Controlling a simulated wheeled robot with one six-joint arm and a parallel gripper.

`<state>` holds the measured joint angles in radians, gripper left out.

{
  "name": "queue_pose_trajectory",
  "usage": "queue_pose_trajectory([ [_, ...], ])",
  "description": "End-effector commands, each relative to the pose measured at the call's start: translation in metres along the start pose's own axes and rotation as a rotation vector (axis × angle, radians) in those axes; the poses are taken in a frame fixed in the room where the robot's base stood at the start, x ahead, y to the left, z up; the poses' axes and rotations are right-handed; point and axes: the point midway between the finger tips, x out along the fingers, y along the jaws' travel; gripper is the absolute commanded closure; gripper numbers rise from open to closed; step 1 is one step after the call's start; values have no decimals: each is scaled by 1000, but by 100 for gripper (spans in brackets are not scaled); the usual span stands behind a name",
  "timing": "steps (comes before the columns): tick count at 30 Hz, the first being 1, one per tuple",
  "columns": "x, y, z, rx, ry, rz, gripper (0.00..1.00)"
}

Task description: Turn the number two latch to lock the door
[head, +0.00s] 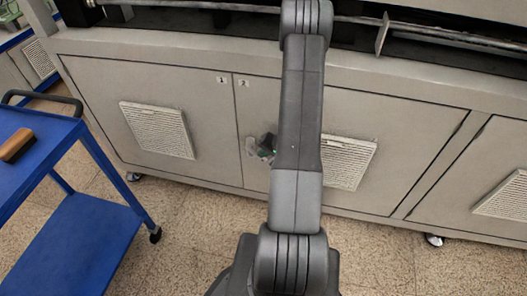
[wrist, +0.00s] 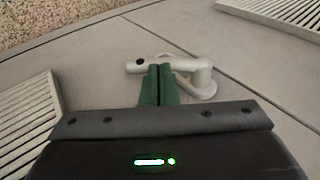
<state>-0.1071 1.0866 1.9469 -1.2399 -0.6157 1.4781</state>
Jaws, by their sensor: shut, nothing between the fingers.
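The silver latch (wrist: 203,80) is in the wrist view, with its round pivot at the right and its lever reaching left. In the head view the latch (head: 250,147) is small, beside the seam between the doors marked 1 and 2. My gripper (wrist: 160,70) has its green fingers shut together, with nothing between them. In the wrist view the fingertips overlap the near edge of the lever; I cannot tell if they touch it. In the head view my gripper (head: 266,147) is partly hidden by my arm, close to the latch.
The left door (head: 110,90) and right door (head: 400,130) look flush with the grey cabinet, each with a vent panel. A blue cart (head: 60,165) with a brown-topped brush (head: 16,145) stands at the left. Speckled floor is clear in front of the cabinet.

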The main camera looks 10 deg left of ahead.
Motion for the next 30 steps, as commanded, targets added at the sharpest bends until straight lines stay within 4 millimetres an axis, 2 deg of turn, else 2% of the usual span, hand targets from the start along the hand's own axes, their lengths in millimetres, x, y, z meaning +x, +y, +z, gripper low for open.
queue_pose_trajectory([
  [15,28,16,6,88,0,-428,100],
  [24,45,17,9,138,-2,-686,100],
  [30,50,13,10,134,-2,-685,100],
])
